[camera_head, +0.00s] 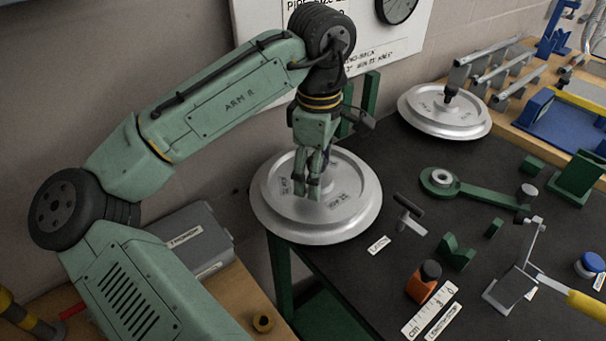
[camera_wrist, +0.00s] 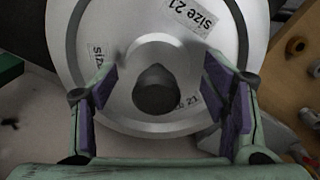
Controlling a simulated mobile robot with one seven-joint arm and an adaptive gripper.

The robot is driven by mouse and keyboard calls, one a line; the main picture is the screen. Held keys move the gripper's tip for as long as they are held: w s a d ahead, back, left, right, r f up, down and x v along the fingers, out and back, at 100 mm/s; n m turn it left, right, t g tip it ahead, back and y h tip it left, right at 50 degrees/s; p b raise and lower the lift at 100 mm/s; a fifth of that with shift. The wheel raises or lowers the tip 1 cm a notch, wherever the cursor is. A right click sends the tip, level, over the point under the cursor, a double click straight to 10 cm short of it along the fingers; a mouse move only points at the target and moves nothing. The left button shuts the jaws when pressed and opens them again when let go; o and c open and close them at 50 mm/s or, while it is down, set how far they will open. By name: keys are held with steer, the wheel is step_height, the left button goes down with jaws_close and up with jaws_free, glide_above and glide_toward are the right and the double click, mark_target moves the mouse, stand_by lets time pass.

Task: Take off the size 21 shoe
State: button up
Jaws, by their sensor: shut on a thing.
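The size 21 shoe (camera_head: 352,190) is a silver flanged disc with white labels, at the table's left corner in the head view. In the wrist view the shoe (camera_wrist: 125,30) fills most of the picture; two labels read size 21, and its raised hub has a dark round opening. My gripper (camera_head: 315,183) points down over the disc. In the wrist view my gripper (camera_wrist: 165,92) has its purple-padded fingers on either side of the hub, shut on the shoe. The exact contact at the pads is hard to see. I cannot tell whether the disc rests on something or hangs free.
A second silver disc (camera_head: 445,112) with a dark knob lies at the back right. The dark tabletop (camera_head: 400,180) holds a green wrench-like tool (camera_head: 470,190), an orange bottle (camera_head: 423,284) and a ruler (camera_head: 430,311). A grey case (camera_head: 190,240) sits on the wooden bench at left.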

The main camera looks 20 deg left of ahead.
steer(key=shift+d+f, duration=0.1)
steer(key=shift+f, duration=0.25)
jaws_close()
steer(key=shift+r+p, duration=0.15)
steer(key=shift+p, duration=0.15)
steer(key=shift+w+r+p, duration=0.25)
steer(key=shift+r+p, duration=0.45)
steer(key=shift+p, duration=0.2)
steer(key=shift+r+p, duration=0.35)
steer(key=shift+r, duration=0.05)
steer(key=o, duration=1)
jaws_free()
